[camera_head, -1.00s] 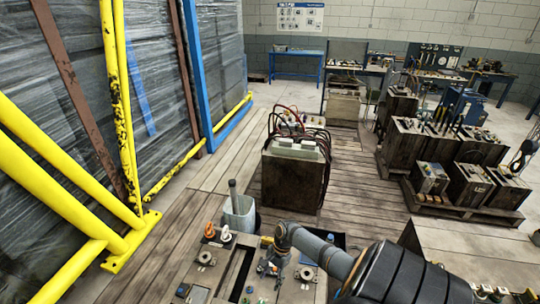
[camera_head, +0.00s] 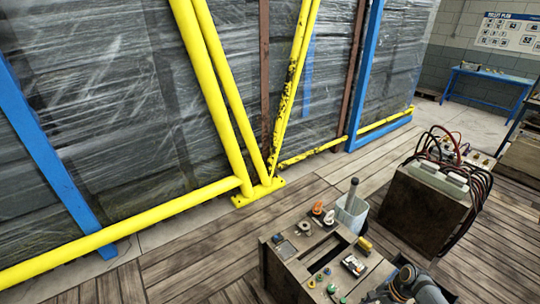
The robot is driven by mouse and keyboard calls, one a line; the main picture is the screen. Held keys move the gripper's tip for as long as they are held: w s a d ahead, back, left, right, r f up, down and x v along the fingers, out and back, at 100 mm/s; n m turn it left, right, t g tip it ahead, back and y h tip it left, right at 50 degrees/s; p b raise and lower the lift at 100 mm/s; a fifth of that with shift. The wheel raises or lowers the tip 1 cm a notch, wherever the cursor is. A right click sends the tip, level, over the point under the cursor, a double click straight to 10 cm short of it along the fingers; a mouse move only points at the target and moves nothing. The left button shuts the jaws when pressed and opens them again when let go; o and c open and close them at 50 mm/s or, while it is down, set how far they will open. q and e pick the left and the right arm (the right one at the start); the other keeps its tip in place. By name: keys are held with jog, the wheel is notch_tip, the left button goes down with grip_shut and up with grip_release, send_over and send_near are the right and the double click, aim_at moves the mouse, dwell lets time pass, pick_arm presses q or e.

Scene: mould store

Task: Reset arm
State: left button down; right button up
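My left gripper is out of view.
A yellow steel frame (camera_head: 170,205) and a blue post (camera_head: 55,165) stand before plastic-wrapped stacks. A grey cup with a handled tool (camera_head: 350,214) is at the box's far corner. A dark block with hoses (camera_head: 425,210) stands to the right. The plank floor (camera_head: 210,262) at front left is clear.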

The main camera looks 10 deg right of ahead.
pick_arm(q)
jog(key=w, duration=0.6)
pick_arm(e)
jog(key=s+a+r+n+h, duration=0.2)
jog(key=a+n, duration=0.7)
jog(key=s+a+r+n+t+h, duration=0.25)
jog(key=r+n, duration=0.25)
jog(key=r, duration=0.4)
jog(key=s+a+r+n+t+h, duration=0.1)
jog(key=s+a+r+n, duration=0.15)
jog(key=r+n, duration=0.4)
notch_tip(320, 180, down, 25)
jog(key=d+m+g+b, duration=0.1)
jog(key=d+m+b, duration=0.1)
jog(key=b, duration=0.1)
pick_arm(q)
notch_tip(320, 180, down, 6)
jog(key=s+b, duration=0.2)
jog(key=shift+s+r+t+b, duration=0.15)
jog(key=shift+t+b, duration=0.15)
jog(key=shift+b, duration=0.1)
pick_arm(e)
jog(key=s+d+f+g, duration=0.1)
jog(key=s+f, duration=1.9)
jog(key=f, duration=0.1)
jog(key=shift+d+f, duration=0.3)
